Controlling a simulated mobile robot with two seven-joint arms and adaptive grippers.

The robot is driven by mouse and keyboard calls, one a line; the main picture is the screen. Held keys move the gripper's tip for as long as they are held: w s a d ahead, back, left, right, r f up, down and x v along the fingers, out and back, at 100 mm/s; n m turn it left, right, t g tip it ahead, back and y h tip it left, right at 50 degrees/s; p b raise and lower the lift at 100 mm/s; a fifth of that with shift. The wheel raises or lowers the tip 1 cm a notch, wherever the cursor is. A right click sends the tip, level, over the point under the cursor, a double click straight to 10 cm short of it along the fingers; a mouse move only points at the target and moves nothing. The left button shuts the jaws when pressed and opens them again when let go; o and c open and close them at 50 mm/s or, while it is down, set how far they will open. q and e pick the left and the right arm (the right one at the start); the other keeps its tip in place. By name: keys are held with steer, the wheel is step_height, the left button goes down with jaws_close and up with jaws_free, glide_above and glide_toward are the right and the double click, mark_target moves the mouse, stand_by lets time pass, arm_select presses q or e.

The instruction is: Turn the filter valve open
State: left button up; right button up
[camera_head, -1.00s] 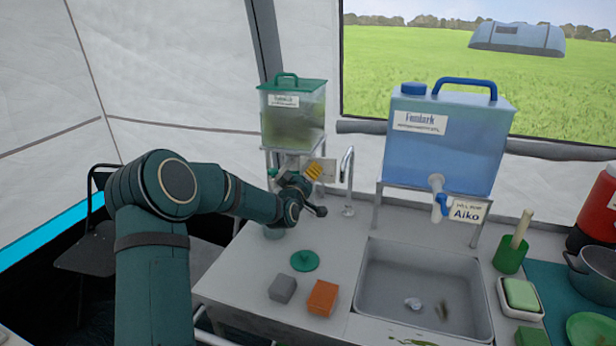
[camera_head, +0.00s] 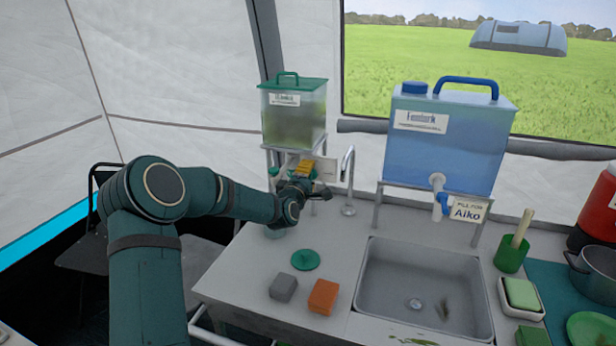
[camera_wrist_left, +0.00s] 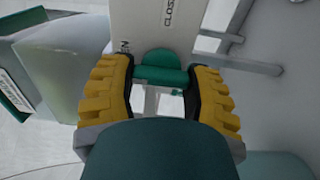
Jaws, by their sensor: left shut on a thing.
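The filter is the clear tank with a green lid (camera_head: 293,112) and murky green water, on a stand at the back of the counter. My left gripper (camera_head: 305,168) is below its front, and its yellow fingers hide the valve in the head view. In the left wrist view the green valve handle (camera_wrist_left: 160,66) sits between the yellow fingers of the left gripper (camera_wrist_left: 160,88), which is shut on it. A white card (camera_wrist_left: 150,25) with partly visible "CLOSE" lettering is behind the handle. My right gripper is not in view.
A clear jar (camera_head: 274,231) stands below the filter, partly behind my arm. A metal faucet (camera_head: 348,180) is just right of the gripper. A green disc (camera_head: 305,260), grey block (camera_head: 283,287) and orange block (camera_head: 323,297) lie in front. The blue water tank (camera_head: 445,145) stands above the sink.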

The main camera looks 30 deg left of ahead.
arm_select(q)
steer(key=shift+f, duration=0.1)
stand_by(0.4)
steer(key=o, duration=1.2)
steer(key=v, duration=1.2)
